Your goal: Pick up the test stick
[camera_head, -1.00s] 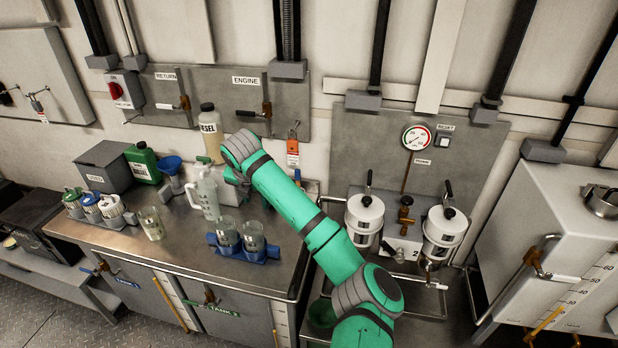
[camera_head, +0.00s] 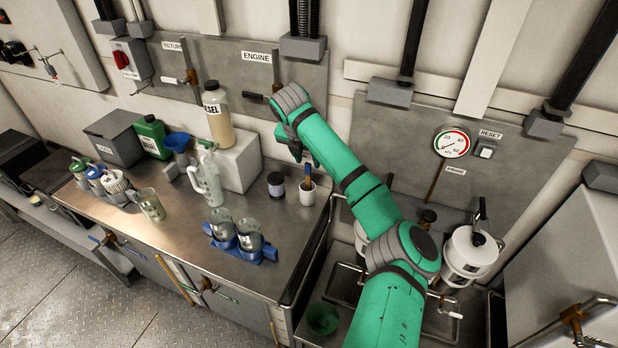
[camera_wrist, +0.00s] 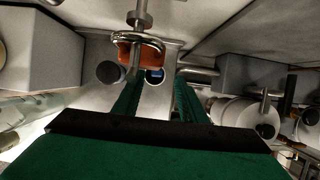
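What looks like the test stick (camera_head: 308,174), a thin stick with blue and brown parts, stands upright in a small white cup (camera_head: 307,196) on the steel bench (camera_head: 180,240). In the wrist view a blue end, probably the stick's (camera_wrist: 155,75), shows beyond my fingers. My gripper (camera_wrist: 158,88) has its two green fingers apart with nothing between them. In the head view my gripper (camera_head: 297,152) is above and slightly left of the cup, close to the wall panel. Its fingertips are hard to make out there.
A dark-lidded jar (camera_head: 276,184) stands just left of the cup. A white block (camera_head: 238,160) and the diesel bottle (camera_head: 217,115) are further left.

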